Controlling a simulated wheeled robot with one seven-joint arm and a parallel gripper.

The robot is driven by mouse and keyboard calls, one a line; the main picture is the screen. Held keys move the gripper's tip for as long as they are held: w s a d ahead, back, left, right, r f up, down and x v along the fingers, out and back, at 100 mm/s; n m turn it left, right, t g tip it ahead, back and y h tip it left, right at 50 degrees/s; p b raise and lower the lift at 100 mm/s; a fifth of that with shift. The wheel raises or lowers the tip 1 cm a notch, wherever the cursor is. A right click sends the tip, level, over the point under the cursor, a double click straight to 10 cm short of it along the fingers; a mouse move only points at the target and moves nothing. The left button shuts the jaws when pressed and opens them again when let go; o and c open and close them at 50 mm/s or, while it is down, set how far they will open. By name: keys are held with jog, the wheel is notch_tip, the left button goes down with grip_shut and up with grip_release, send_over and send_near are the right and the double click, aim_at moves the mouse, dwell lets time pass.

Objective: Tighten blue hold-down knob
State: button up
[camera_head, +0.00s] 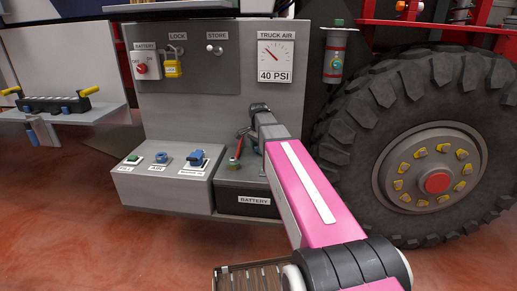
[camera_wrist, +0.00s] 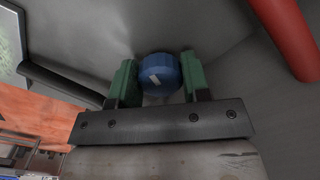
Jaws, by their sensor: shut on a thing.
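The blue hold-down knob (camera_wrist: 160,73) is in the upper middle of the wrist view, with a pale mark on its face. My gripper (camera_wrist: 158,80) has its green fingers on both sides of the knob and is shut on it. In the head view my pink arm reaches to the battery (camera_head: 243,200) in its black case at the truck's side. The arm hides the knob and my fingers there.
A red cable (camera_wrist: 285,35) runs close to the right of my gripper in the wrist view. The large tyre (camera_head: 345,125) is close on the right.

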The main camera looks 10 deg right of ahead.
jog(key=m, duration=0.5)
jog(key=shift+w+m, duration=0.1)
jog(key=shift+m, duration=0.2)
jog(key=m, duration=0.5)
jog(key=shift+r, duration=0.1)
jog(key=shift+w+m, duration=0.1)
jog(key=shift+m, duration=0.3)
jog(key=o, duration=0.9)
jog(key=shift+o, duration=0.2)
notch_tip(320, 180, up, 11)
